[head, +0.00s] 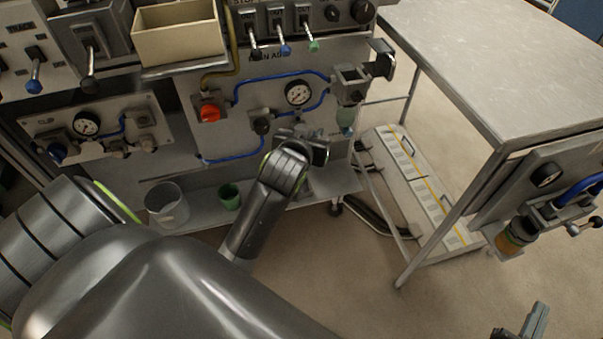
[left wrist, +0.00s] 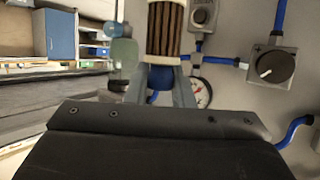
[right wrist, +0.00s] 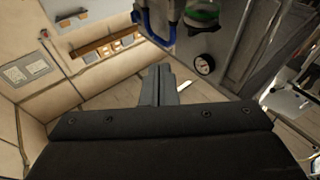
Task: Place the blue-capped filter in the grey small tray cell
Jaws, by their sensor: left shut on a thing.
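The filter (left wrist: 165,28) has brown pleats, a pale end ring and a blue cap (left wrist: 160,98) at its lower end in the left wrist view. My left gripper (left wrist: 167,88) is shut on the filter at its blue-capped end. In the head view my left gripper (head: 312,140) is in front of the grey panel, below the round gauge; the filter cannot be made out there. My right gripper (head: 524,325) is low at the right, away from the panel. Its fingers (right wrist: 158,85) are together and empty in the right wrist view. I cannot clearly make out the grey small tray cell.
A beige bin (head: 180,45) is on the upper ledge. A clear bowl (head: 347,118) hangs right of the gauge (head: 298,93). A table (head: 500,60) is at the right; floor between is partly free.

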